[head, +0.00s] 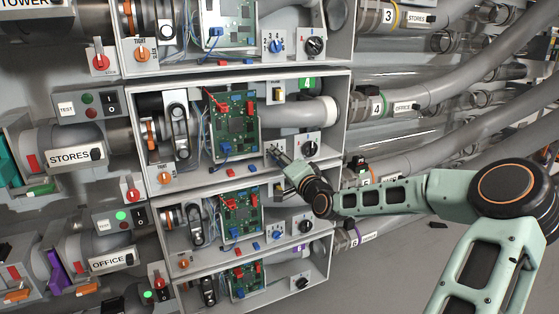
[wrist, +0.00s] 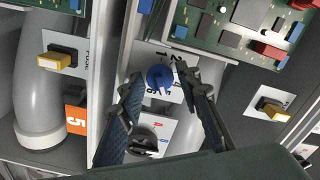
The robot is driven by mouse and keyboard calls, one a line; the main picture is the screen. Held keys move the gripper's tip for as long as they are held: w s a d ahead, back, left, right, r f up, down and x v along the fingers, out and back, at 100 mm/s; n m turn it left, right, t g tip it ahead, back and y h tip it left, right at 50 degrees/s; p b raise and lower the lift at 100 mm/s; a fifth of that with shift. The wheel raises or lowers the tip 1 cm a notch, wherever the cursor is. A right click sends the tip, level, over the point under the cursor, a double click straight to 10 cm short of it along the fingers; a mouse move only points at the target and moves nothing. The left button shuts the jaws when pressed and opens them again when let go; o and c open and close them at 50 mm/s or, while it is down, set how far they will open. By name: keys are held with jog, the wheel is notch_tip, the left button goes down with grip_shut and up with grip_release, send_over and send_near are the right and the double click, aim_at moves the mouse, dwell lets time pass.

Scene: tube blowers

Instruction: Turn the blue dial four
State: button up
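The blue dial four (wrist: 160,77) is a round blue knob on a white numbered panel in the wrist view. My gripper (wrist: 158,88) is open, with one dark finger on each side of the dial in the picture. Gaps show between the dial and both fingers. I cannot tell how far the fingertips are from the panel. In the head view my gripper (head: 279,157) reaches into the box with the green 4 label, at its lower right, and hides the dial.
A black knob (wrist: 146,140) sits beside the blue dial, partly behind the left finger; it also shows in the head view (head: 309,148). A green circuit board (head: 232,125) is left of my gripper. Box walls (head: 345,130) and a yellow-capped switch (wrist: 58,59) are close by.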

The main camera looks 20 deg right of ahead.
grip_shut()
jog(key=shift+n, duration=0.3)
jog(key=shift+n+b, duration=0.7)
jog(key=shift+n, duration=2.8)
jog(key=shift+d, duration=0.1)
jog(key=shift+o, duration=0.2)
grip_release()
